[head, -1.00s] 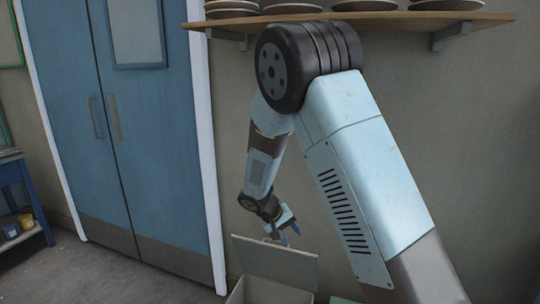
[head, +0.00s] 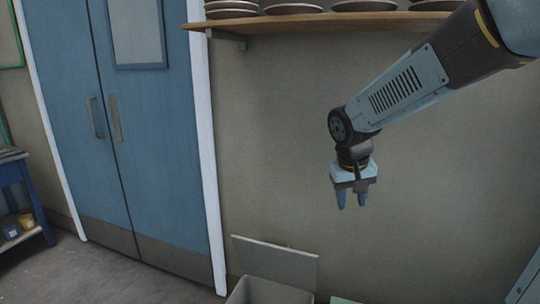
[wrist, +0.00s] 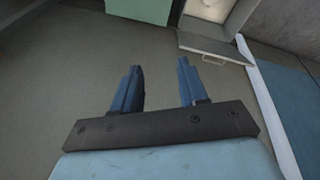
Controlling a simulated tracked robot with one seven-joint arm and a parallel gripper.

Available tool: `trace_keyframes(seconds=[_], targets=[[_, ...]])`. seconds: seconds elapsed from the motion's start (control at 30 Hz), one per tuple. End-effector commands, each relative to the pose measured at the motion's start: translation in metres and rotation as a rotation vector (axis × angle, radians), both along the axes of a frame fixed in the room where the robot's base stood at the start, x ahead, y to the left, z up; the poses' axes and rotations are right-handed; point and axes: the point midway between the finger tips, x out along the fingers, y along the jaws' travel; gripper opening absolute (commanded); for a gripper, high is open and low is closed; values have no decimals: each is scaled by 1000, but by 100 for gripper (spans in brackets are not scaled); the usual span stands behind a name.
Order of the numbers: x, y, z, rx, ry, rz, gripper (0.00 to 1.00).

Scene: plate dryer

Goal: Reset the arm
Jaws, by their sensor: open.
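My gripper (head: 352,200) hangs at the end of my arm in front of the wall, pointing down, right of and above the open box. Its two blue fingers are apart with nothing between them.
An open box (head: 268,291) with a raised lid (head: 275,262) stands at the bottom; its inside is mostly cut off. A wooden shelf (head: 330,24) holds several stacks of plates (head: 293,8) on the wall. A blue double door (head: 160,150) is at left, beside a blue table (head: 14,180). A green block (wrist: 138,10) shows in the wrist view.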

Motion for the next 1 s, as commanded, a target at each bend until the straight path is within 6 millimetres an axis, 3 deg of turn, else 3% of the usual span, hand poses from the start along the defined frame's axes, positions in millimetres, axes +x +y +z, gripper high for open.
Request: trace_keyframes(seconds=[0.3,0.7,1.0], targets=[[-65,-26,42,92,-93,-15,43],[-142,-36,69,157,-222,-12,43],[-163,-37,72,165,-262,-6,43]])
